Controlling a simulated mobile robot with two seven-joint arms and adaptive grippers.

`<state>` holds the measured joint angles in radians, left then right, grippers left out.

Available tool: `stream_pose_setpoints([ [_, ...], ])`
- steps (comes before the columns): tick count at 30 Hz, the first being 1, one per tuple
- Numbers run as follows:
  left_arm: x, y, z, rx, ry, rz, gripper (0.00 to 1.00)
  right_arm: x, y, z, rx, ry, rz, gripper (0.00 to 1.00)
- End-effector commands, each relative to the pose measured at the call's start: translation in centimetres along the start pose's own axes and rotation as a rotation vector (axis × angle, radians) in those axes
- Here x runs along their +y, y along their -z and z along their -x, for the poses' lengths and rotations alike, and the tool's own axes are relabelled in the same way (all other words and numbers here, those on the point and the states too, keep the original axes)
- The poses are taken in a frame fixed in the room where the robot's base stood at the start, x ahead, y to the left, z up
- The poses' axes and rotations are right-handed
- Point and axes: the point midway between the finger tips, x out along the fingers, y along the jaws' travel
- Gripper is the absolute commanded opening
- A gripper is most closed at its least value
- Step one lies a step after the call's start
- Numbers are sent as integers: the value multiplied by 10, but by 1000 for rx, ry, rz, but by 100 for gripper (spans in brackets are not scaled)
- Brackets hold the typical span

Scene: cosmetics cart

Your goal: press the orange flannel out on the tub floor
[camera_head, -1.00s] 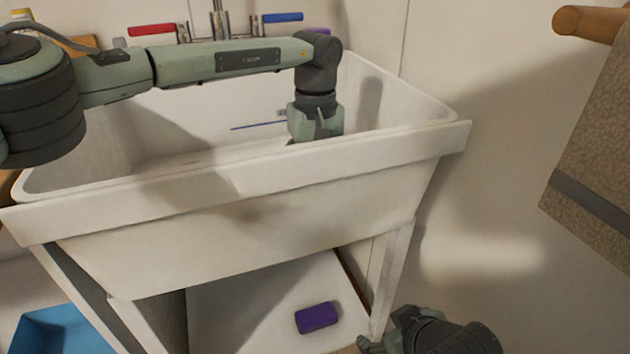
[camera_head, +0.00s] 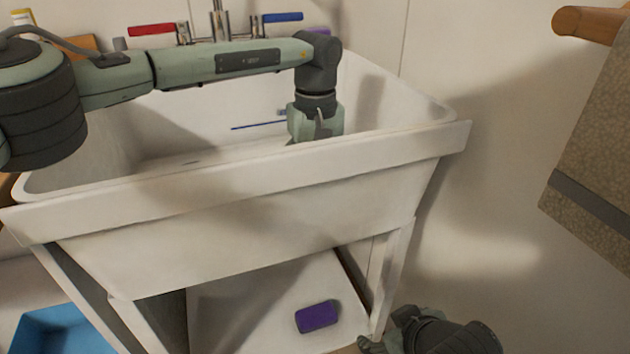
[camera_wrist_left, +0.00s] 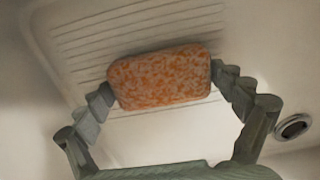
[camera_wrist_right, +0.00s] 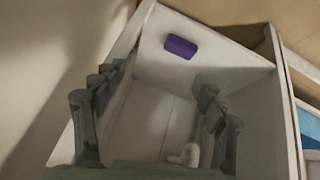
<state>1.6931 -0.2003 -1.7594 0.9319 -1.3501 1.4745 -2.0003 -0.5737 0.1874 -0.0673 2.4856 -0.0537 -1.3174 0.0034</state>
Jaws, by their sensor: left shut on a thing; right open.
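The orange flannel (camera_wrist_left: 160,78) shows in the left wrist view as a speckled orange and pale bundle with rounded edges. My left gripper (camera_wrist_left: 163,84) is shut on it, one finger at each end. In the head view my left arm reaches over the front rim of the white tub (camera_head: 250,190), and the fingertips and flannel are hidden behind that rim. The ribbed tub floor and a round drain (camera_wrist_left: 293,126) show in the left wrist view. I cannot tell whether the flannel touches the floor. My right gripper (camera_wrist_right: 158,88) is open and empty, low beside the tub's right front leg.
A purple block (camera_head: 317,316) lies on the shelf under the tub; it also shows in the right wrist view (camera_wrist_right: 180,46). A blue bin (camera_head: 62,330) stands at lower left. A tap (camera_head: 219,20) with red and blue handles is at the back. A towel (camera_head: 590,170) hangs at right.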

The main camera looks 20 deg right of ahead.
Motion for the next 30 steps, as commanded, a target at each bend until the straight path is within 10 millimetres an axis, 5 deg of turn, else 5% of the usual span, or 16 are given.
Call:
stream_pose_setpoints([
  [11,0,0,-1,-1,1,0,67,14,-33,1,-132,-30,-7,72],
  [23,0,0,27,1,1,0,67,27,-69,-5,-295,-52,-19,72],
  [30,0,0,43,1,-1,1,67,24,-76,-27,-308,-38,-20,72],
])
